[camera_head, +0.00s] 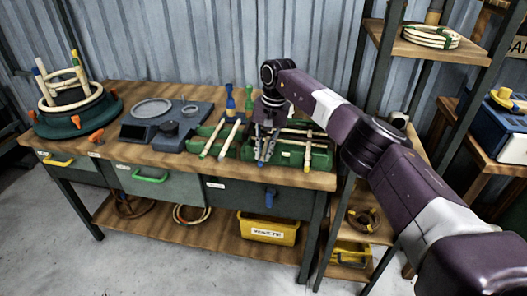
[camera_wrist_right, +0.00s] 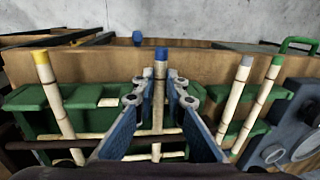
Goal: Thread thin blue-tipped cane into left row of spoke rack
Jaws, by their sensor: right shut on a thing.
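A thin pale cane with a blue tip (camera_wrist_right: 160,54) lies between the fingers of my right gripper (camera_wrist_right: 157,92) in the right wrist view. The gripper is shut on it, and its blue end points to the table's front edge. In the head view my right gripper (camera_head: 265,150) is low over the green cane holder (camera_head: 318,159); I cannot tell whether the cane touches it. At the left of the table, a round base (camera_head: 76,122) carries a ring with several upright canes, one blue-tipped and one yellow-tipped; which part is the spoke rack's left row is unclear. My left gripper is out of view.
A dark device (camera_head: 136,132) stands between holder and round base. Blue and green upright pieces (camera_head: 230,98) stand behind the holder.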

